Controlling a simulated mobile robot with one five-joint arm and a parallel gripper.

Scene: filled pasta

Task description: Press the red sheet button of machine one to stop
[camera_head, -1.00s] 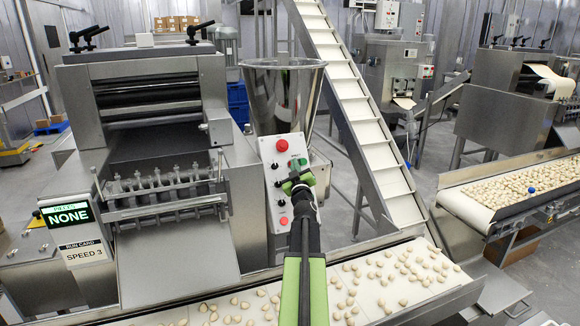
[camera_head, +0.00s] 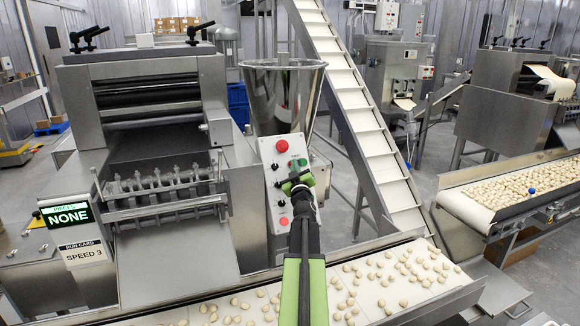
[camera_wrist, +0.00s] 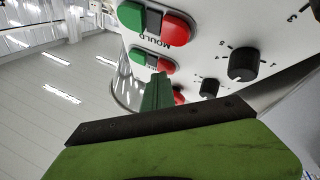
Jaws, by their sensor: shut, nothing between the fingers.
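The control panel (camera_head: 270,150) of the near machine (camera_head: 150,95) carries a large red button at its top and smaller buttons and dials below. My gripper (camera_head: 297,182) is shut and empty in front of the panel's middle. In the wrist view the panel is upside down. Its green fingers (camera_wrist: 157,90) reach towards a green and red button pair, whose red half (camera_wrist: 159,64) shows beside the tip. Another red button (camera_wrist: 176,27) lies above it, near the word MOULD. A further red part (camera_wrist: 179,95) is partly hidden by the fingers. No sheet label is readable. Contact cannot be told.
Dials (camera_wrist: 243,65) stick out to the right of the buttons in the wrist view. A steel hopper (camera_head: 284,95) stands behind the panel, beside an inclined conveyor (camera_head: 355,100). A belt with pasta (camera_head: 380,285) runs below my arm. A display (camera_head: 68,214) reads NONE.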

